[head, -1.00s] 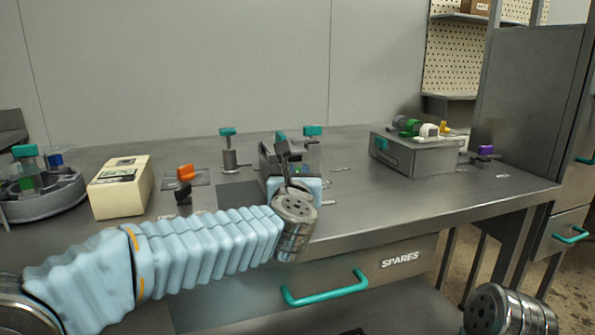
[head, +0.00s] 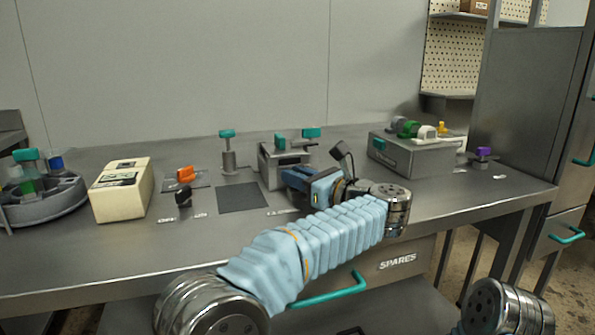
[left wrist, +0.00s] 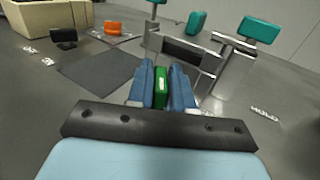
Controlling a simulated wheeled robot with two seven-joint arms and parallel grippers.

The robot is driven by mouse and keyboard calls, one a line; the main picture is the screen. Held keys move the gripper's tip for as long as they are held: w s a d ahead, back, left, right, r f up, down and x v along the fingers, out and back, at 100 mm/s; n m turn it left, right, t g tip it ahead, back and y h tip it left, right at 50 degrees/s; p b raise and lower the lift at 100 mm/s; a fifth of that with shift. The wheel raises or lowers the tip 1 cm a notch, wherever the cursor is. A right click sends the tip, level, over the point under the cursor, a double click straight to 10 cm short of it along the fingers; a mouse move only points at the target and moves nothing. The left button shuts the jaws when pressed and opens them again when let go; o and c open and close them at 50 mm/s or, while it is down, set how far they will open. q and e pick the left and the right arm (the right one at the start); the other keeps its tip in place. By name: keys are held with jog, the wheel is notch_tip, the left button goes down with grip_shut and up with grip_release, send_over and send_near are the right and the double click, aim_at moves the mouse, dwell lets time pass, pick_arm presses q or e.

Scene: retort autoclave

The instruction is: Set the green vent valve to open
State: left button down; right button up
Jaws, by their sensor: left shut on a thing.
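A green handle (left wrist: 162,88) sits between the blue fingers of my left gripper in the left wrist view, and the fingers are closed on it. Its base and pointing direction are hidden by the gripper. In the head view my left gripper (head: 299,179) is low over the bench, in front of a steel box with teal handles (head: 284,165), and comes at it from the right. The green handle is hidden there. A HOLD label (left wrist: 265,114) lies on the bench right of the gripper in the left wrist view. My right gripper is not in view.
A dark square (head: 243,197) lies left of the gripper. Beyond it are an orange handle (head: 185,174), a black knob (head: 183,197) and a cream box (head: 121,191). A grey box (head: 415,153) with coloured knobs stands to the right. The teal drawer handle (head: 328,291) is below the bench edge.

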pick_arm(q)
jog(key=shift+r+n+g+y+p, duration=0.1)
jog(key=shift+n+g+y+p, duration=0.4)
jog(key=shift+n+g+y, duration=0.3)
jog(key=c, duration=1.1)
grip_release()
jog(key=v, duration=1.3)
jog(key=shift+s+d+r+p, duration=0.1)
jog(key=shift+d+p, duration=0.2)
jog(key=shift+d, duration=0.05)
